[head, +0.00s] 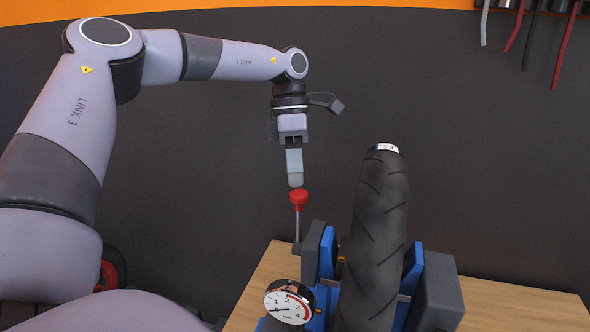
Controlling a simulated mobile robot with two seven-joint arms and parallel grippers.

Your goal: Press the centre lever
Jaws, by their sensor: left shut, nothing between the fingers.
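A lever with a red knob (298,197) on a thin metal rod stands upright beside the left side of a blue wheel clamp (327,252). My left gripper (296,183) points straight down with its fingers shut and empty. Its fingertips are directly above the red knob, very close to it; I cannot tell whether they touch. My right gripper is not in view.
A black tyre (378,225) stands upright between the clamp's jaws. A round pressure gauge (289,304) sits at the front left of the clamp. The wooden bench top (262,285) is bare on the left. A dark wall is behind, with tools (560,50) hanging at top right.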

